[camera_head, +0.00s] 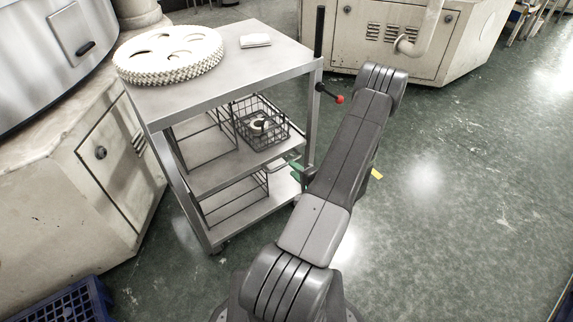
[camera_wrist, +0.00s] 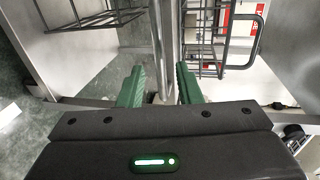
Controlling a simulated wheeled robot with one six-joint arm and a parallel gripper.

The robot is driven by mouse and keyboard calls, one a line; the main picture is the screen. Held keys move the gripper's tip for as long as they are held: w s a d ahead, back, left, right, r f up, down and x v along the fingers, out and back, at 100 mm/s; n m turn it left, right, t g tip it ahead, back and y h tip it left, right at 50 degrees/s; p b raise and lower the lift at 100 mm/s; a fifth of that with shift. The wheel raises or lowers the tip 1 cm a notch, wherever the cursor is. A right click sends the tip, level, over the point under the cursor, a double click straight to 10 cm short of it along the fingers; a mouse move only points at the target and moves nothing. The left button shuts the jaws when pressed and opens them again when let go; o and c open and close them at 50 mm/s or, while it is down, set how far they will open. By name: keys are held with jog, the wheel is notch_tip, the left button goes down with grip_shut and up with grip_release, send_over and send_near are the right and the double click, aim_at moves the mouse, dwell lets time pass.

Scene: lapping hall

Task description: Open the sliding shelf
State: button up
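A grey metal cart has a middle sliding shelf (camera_head: 205,183) carrying wire baskets. The shelf's front edge shows beside my arm. In the wrist view, a metal bar (camera_wrist: 163,45), likely the shelf's edge or rail, runs between my gripper's two green fingers (camera_wrist: 160,88). The fingers stand apart, with a gap on the left of the bar; the right finger is close to it, and I cannot tell whether it touches. In the head view, my gripper is mostly hidden by my arm and the cart.
A wire basket (camera_head: 262,124) with round parts sits on the middle shelf. A white toothed disc (camera_head: 168,54) and a white block (camera_head: 255,40) lie on the cart top (camera_head: 240,70). Large machines stand left and behind. A blue crate (camera_head: 62,306) is at lower left. Floor on the right is clear.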

aim_at(286, 163)
jog(key=x, duration=0.5)
jog(key=shift+w+a+f, duration=0.1)
jog(key=shift+w+a, duration=0.15)
jog(key=shift+w, duration=0.1)
grip_shut()
